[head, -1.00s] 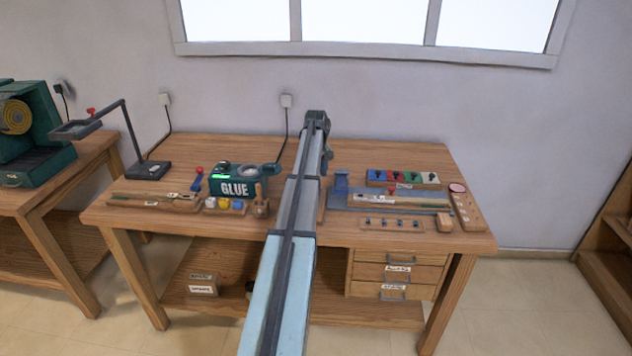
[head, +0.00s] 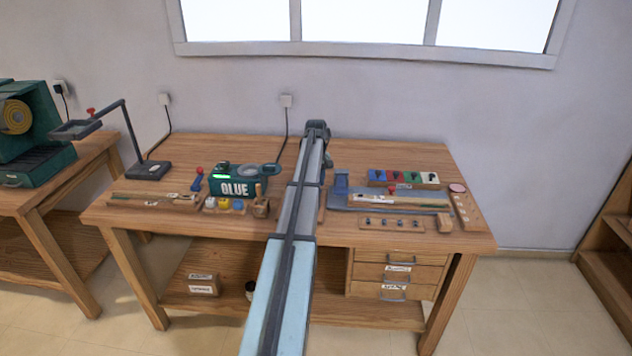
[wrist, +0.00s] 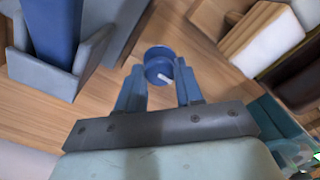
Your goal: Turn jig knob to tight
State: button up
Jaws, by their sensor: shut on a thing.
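In the wrist view a round blue knob (wrist: 158,62) with a white pointer mark sits between the two fingertips of my gripper (wrist: 160,75). The gripper is shut on this knob, and the white mark points down and to the right in that view. The finger pads cover part of the knob's sides. No tight or loose label is readable. In the head view my own arm hides the knob and the gripper. A blue upright block in a grey holder (wrist: 50,70) stands to the left of the knob in the wrist view.
The wooden bench (head: 300,150) carries a green glue station (head: 232,187) left of my arm. A pale ribbed block (wrist: 265,40) lies right of the knob in the wrist view.

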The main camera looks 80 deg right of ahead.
jog(key=c, duration=0.4)
jog(key=shift+c, duration=0.2)
jog(key=shift+m, duration=0.3)
jog(key=m, duration=0.3)
jog(key=shift+m, duration=0.3)
jog(key=m, duration=0.3)
jog(key=shift+m, duration=0.3)
jog(key=m, duration=1)
